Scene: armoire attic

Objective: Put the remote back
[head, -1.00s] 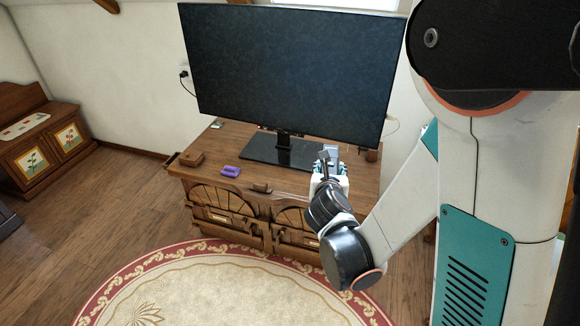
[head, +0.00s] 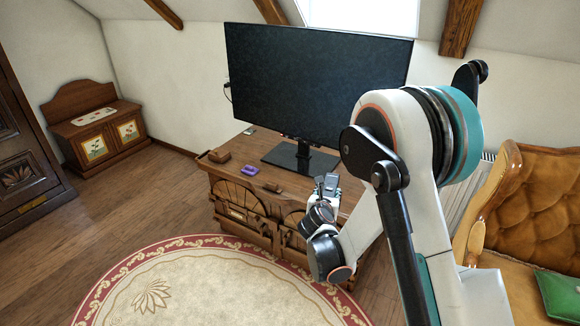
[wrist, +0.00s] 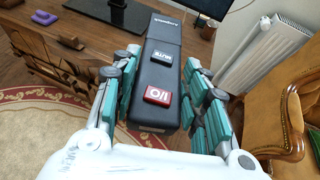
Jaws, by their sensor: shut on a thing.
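The remote (wrist: 161,70) is a dark bar with a red button and a small black button. In the wrist view it lies lengthwise between the teal-padded fingers of my gripper (wrist: 165,95), which is shut on it. In the head view my gripper (head: 327,187) is above the front right part of the wooden TV cabinet (head: 290,187), and the remote (head: 327,182) shows small between the fingers. Whether the remote touches the cabinet cannot be told from the head view; in the wrist view it appears held clear, with floor and rug below.
A large TV (head: 315,85) stands on the cabinet. A purple object (head: 249,171) and a brown box (head: 219,156) sit on its left part. A tufted armchair (head: 535,205) and a radiator (wrist: 270,55) are at the right. A round rug (head: 200,280) lies in front.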

